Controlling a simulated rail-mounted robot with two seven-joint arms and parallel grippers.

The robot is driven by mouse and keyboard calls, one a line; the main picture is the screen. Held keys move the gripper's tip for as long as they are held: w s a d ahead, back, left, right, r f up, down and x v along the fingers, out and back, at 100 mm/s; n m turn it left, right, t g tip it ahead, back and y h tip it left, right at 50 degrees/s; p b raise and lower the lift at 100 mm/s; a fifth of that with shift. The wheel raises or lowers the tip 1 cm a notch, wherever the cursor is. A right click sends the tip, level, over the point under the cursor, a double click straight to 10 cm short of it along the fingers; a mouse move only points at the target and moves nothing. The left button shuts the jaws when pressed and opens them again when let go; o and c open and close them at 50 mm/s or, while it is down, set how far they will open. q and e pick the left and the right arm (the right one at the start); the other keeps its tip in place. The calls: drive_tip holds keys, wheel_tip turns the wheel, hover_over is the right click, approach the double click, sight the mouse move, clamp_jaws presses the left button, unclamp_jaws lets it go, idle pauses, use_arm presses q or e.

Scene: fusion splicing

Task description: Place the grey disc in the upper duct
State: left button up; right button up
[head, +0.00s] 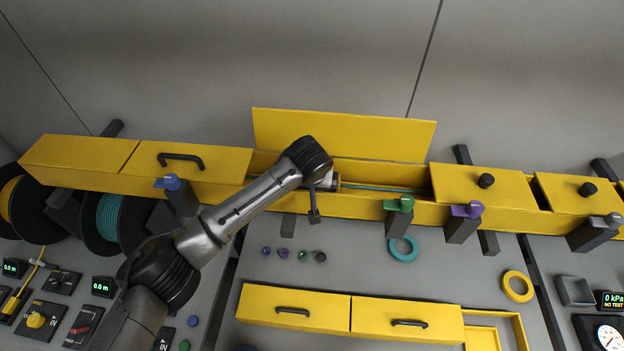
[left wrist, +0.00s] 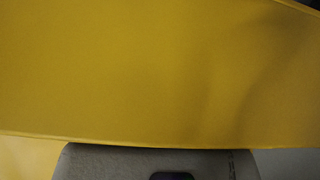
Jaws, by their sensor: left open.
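A small dark grey disc (head: 320,257) lies on the grey panel below the upper duct, at the right end of a row of small blue, purple and green discs. The yellow upper duct (head: 370,208) runs across the back, and its middle section is open with the lid (head: 345,134) raised behind it. A teal fibre (head: 385,189) lies inside. My left gripper (head: 333,183) is at the open section, above and behind the disc and apart from it; it is open. Its fingertips are hard to make out. The left wrist view is mostly a yellow surface (left wrist: 150,75).
Posts with blue (head: 171,182), green (head: 405,203) and purple (head: 474,209) tops stand along the duct. Closed lids with black knobs (head: 486,181) are at right. A teal ring (head: 403,249), yellow ring (head: 517,286) and yellow drawers (head: 350,318) lie in front.

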use_arm(q)
drive_tip(key=b+v, duration=0.2)
drive_tip(key=v, duration=1)
drive_tip(key=shift+r, duration=0.1)
